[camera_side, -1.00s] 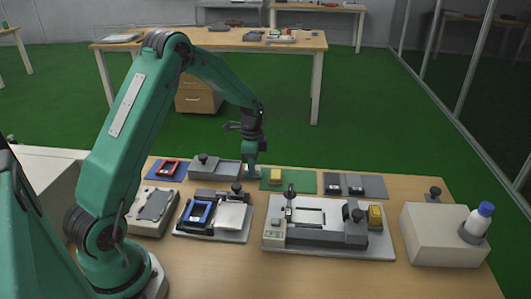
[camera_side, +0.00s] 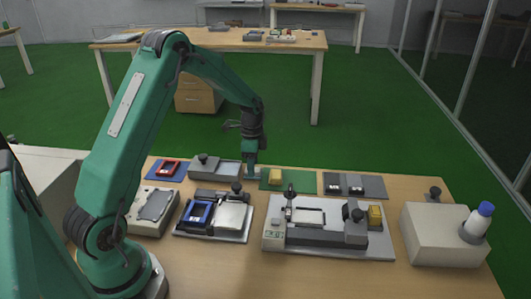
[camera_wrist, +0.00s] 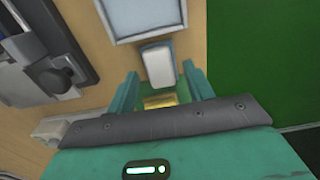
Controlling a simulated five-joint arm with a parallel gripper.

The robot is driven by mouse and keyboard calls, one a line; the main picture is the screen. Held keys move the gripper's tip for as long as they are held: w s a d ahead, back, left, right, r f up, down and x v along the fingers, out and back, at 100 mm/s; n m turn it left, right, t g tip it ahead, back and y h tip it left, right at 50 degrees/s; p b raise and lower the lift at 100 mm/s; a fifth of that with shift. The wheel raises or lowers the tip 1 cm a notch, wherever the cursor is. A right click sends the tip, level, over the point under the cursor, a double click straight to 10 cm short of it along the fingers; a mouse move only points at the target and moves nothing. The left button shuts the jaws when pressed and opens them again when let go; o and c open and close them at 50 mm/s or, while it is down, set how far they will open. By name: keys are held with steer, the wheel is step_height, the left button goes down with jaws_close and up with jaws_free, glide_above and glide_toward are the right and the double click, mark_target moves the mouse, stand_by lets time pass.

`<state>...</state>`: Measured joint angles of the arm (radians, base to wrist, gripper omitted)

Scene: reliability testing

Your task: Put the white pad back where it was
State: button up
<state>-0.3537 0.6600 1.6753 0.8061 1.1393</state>
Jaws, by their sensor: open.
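The white pad (camera_wrist: 158,62) shows in the wrist view as a small pale block, just beyond and between the fingertips. My gripper (camera_wrist: 160,77) is open, with one green finger on each side of the pad. I cannot tell whether either finger touches it. In the side view my gripper (camera_side: 251,171) is low at the back of the table, between the grey tray (camera_side: 228,170) and the green mat (camera_side: 304,181). The pad is hard to make out there. The yellow block (camera_side: 275,176) sits on the green mat; part of it also shows between my fingers in the wrist view (camera_wrist: 160,102).
A fixture with a blue frame (camera_side: 199,213) and a pale plate (camera_side: 231,215) stands in front of my gripper. A larger grey fixture (camera_side: 325,241) is to its right. A blue mat with a red frame (camera_side: 168,167) lies back left. A white box (camera_side: 435,240) and bottle (camera_side: 477,223) stand far right.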

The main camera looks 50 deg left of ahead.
step_height(320, 180, up, 12)
stand_by(0.6)
stand_by(0.5)
steer(key=s+d+r+n+t, duration=0.3)
steer(key=s+d+r+n, duration=0.1)
steer(key=s+d+r, duration=0.6)
steer(key=s+d+n+t, duration=0.2)
steer(key=s+d+n, duration=0.3)
steer(key=s, duration=0.9)
steer(key=shift+d+r+t, duration=0.2)
steer(key=shift+d+t, duration=0.1)
steer(key=shift+d, duration=0.8)
steer(key=shift+s, duration=0.1)
